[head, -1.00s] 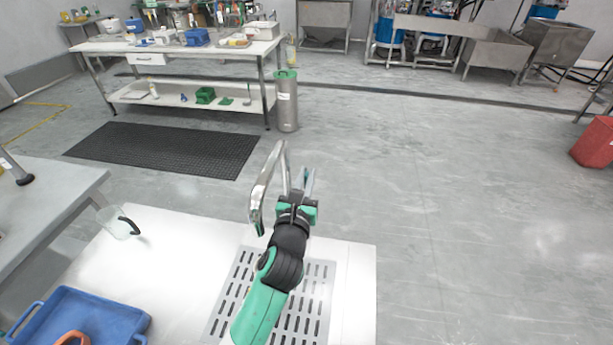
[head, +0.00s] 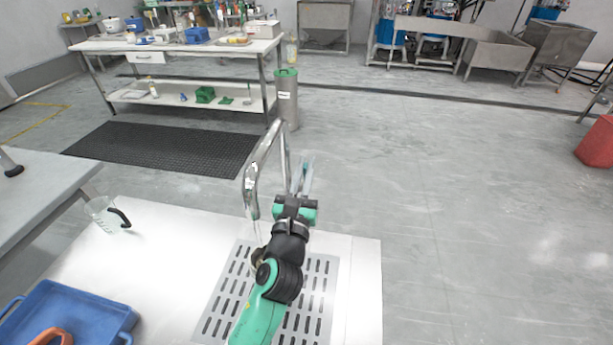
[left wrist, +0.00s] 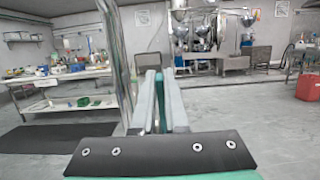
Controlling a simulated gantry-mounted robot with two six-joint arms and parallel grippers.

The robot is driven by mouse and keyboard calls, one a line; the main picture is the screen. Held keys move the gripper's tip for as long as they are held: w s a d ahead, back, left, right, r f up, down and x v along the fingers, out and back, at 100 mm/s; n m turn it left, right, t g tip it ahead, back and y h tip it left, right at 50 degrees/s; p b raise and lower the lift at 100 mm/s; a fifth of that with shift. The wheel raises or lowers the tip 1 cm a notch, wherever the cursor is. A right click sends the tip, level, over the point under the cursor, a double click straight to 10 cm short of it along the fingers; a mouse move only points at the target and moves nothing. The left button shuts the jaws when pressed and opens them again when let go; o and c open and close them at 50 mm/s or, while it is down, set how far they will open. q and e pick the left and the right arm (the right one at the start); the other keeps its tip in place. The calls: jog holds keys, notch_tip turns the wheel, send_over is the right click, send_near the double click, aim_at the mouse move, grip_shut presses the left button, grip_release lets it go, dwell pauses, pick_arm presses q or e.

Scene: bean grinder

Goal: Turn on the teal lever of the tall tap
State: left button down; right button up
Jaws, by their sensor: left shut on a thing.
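The tall chrome tap (head: 253,185) stands at the sink, its spout curving toward the near left. Its upright post also shows in the left wrist view (left wrist: 113,50). My left gripper (head: 303,172) is just right of the tap's post. In the left wrist view, its two pale fingers (left wrist: 160,85) are shut on the narrow teal lever (left wrist: 158,115) between them. The lever is mostly hidden by the fingers. A thin pale streak shows below the spout; it looks like water. My right gripper is in neither view.
The slotted drain plate (head: 323,290) lies below the tap in the white counter (head: 170,255). A clear jug (head: 104,216) with a black handle stands at the counter's left. A blue tray (head: 85,310) is at the near left. Open floor lies to the right.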

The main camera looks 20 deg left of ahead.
pick_arm(q)
jog(key=c, duration=0.9)
grip_release()
jog(key=shift+c, duration=0.2)
jog(key=shift+s+p, duration=0.25)
jog(key=shift+p, duration=0.05)
jog(key=p+v, duration=0.3)
jog(key=v, duration=0.8)
